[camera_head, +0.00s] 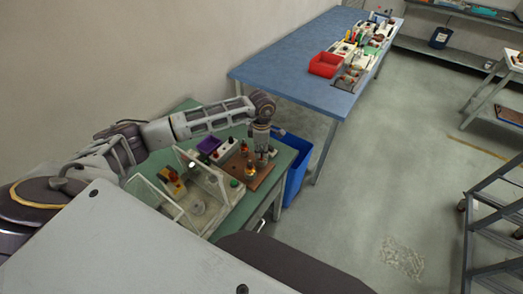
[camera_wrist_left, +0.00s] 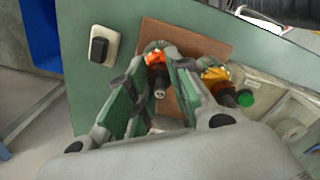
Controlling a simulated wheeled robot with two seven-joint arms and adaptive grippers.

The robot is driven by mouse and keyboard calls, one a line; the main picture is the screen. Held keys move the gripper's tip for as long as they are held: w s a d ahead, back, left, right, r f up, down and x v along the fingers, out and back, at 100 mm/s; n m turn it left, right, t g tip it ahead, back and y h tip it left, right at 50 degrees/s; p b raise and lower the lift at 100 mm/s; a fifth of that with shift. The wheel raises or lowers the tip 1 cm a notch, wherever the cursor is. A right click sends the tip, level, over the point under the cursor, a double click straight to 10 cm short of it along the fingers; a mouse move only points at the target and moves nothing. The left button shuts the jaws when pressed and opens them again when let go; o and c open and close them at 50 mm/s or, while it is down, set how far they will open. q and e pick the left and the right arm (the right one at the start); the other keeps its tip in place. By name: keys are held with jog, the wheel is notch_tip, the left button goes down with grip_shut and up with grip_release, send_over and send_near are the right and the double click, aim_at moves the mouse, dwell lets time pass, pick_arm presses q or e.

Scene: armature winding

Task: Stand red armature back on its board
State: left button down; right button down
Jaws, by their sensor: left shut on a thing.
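The red armature (camera_wrist_left: 156,58) shows in the left wrist view as an orange-red winding with a metal shaft, between the green finger pads of my left gripper (camera_wrist_left: 158,72). The gripper is shut on it, over the brown board (camera_wrist_left: 205,44). I cannot tell whether its lower end touches the board. A yellow-orange armature (camera_wrist_left: 217,76) stands beside it. In the head view my left gripper (camera_head: 262,160) points down at the right part of the board (camera_head: 258,183) and hides most of the red armature. The other armature (camera_head: 250,169) stands left of the gripper.
The green bench also holds a clear guarded machine (camera_head: 196,186), a purple bin (camera_head: 209,145) and a white control box (camera_head: 225,150). A blue bin (camera_head: 297,170) stands beside the bench.

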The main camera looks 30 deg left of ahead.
pick_arm(q)
jog(key=c, duration=1.2)
grip_release()
jog(key=shift+c, duration=0.2)
jog(key=shift+r, duration=0.2)
jog(key=shift+r+p, duration=1.05)
jog(key=shift+r, duration=1.05)
notch_tip(320, 180, up, 12)
jog(key=shift+f, duration=0.1)
